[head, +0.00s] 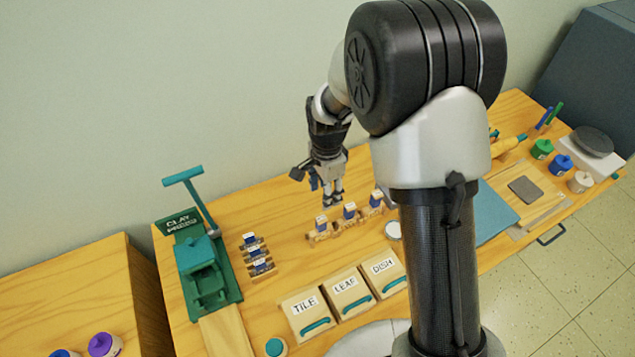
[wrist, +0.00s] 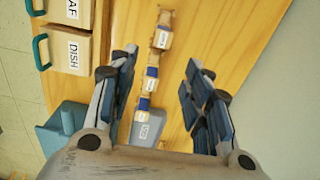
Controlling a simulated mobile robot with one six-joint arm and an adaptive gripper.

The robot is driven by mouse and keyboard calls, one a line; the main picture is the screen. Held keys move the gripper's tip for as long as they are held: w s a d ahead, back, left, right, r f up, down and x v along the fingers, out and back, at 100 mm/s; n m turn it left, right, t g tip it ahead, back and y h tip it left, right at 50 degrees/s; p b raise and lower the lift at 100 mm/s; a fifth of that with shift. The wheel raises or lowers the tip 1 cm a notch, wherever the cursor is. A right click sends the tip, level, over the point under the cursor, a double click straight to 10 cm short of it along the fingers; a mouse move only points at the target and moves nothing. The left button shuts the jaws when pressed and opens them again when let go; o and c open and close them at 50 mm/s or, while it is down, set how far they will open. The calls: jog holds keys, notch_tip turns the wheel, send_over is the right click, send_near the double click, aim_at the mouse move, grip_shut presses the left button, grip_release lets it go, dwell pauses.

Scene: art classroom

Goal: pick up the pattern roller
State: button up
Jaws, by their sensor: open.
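My gripper (head: 333,199) hangs over the back middle of the wooden table in the head view. In the wrist view its two fingers (wrist: 159,62) are spread apart with nothing between the tips. A row of three small wooden pieces with blue bands and white labels, the near one (head: 320,229), stands just in front of it. The row also shows below the fingers in the wrist view (wrist: 150,82). More such pieces (head: 258,266) sit in a rack at left. The labels are too small to read, so I cannot tell which piece is the pattern roller.
The green clay press (head: 199,262) stands at left. Boxes marked TILE (head: 305,306), LEAF (head: 343,284) and DISH (head: 383,266) line the front. Paint jars (head: 562,163), a blue sheet (head: 492,212) and a board lie at right. My arm hides part of the table.

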aim_at(322, 217)
jog(key=f, duration=0.4)
jog(key=f+b, duration=0.1)
jog(key=f, duration=0.4)
jog(key=f+b, duration=0.1)
jog(key=f, duration=0.3)
jog(key=shift+w+a+f, duration=0.15)
jog(key=shift+a+f, duration=0.1)
jog(key=shift+f, duration=0.05)
jog(key=f+b, duration=0.1)
jog(key=f, duration=0.4)
jog(key=shift+a+f, duration=0.1)
jog(key=shift+a, duration=0.1)
grip_shut()
